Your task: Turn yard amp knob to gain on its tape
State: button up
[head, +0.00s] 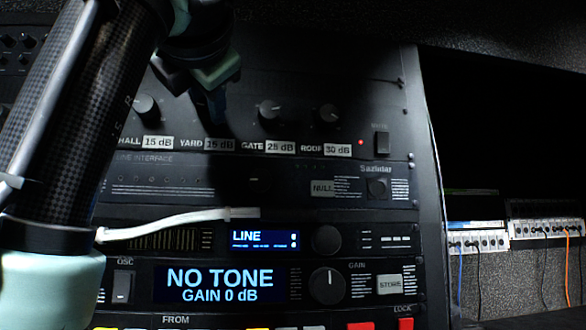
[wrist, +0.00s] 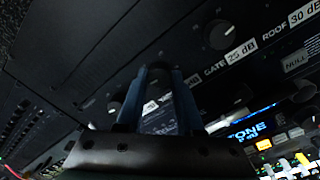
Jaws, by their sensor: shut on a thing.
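The amp panel has a row of dark knobs with tape labels below them. The yard tape (head: 220,144) reads 15 dB in the head view. My gripper (head: 217,108) is at the yard knob's place above that tape, shut on the knob, which the fingers and dark shadow hide. The knob's pointer cannot be seen. In the wrist view my gripper (wrist: 162,70) has its two blue fingers against the panel, a small gap between them. The display (head: 219,283) reads NO TONE, GAIN 0 dB.
The hall knob (head: 146,107) is left of my gripper; the gate knob (head: 270,112) and roof knob (head: 329,114) are to its right. Their tapes read 15, 25 and 30 dB. A red light (head: 361,142) glows at right. A white cable (head: 180,224) crosses below.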

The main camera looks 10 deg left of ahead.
grip_shut()
jog(key=shift+d+m, duration=0.1)
jog(key=shift+m, duration=7.9)
jog(key=shift+h, duration=0.3)
